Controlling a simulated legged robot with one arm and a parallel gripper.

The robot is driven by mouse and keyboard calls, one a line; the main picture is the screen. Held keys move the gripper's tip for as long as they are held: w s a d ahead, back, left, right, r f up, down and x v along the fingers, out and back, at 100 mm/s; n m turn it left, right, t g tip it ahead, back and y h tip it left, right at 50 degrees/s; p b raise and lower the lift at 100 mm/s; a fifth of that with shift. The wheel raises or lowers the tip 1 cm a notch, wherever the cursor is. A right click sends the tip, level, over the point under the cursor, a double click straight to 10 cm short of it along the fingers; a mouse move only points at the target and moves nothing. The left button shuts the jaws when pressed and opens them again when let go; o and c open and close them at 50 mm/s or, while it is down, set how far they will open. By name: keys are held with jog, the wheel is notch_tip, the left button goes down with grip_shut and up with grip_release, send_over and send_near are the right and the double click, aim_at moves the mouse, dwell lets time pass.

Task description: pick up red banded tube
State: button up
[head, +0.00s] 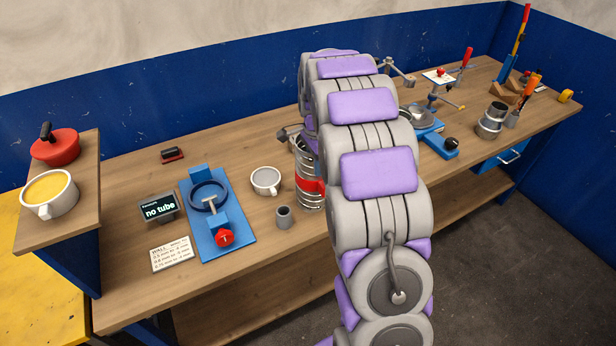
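The red banded tube (309,186) is a ridged silver metal cylinder with a red band around its middle. It stands upright on the wooden workbench in the head view, just left of my arm. My arm covers its right side and part of its top. A small grey and dark part, which seems to belong to my gripper (291,134), shows at the tube's upper left edge. Most of my gripper is hidden behind my arm. I cannot tell whether it touches the tube or how its fingers stand.
Left of the tube are a grey mug (265,181), a small grey cup (284,217), a blue fixture (216,222) and a "no tube" display (159,208). Another metal tube (491,120) and tools stand at the right. A raised shelf (62,227) holds a red pot.

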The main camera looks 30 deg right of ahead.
jog(key=shift+d+f, duration=0.1)
jog(key=shift+d, duration=0.85)
jog(key=shift+c, duration=1)
jog(key=shift+d, duration=0.5)
jog(key=c, duration=0.3)
jog(key=shift+a, duration=0.15)
grip_shut()
jog(key=shift+a, duration=0.9)
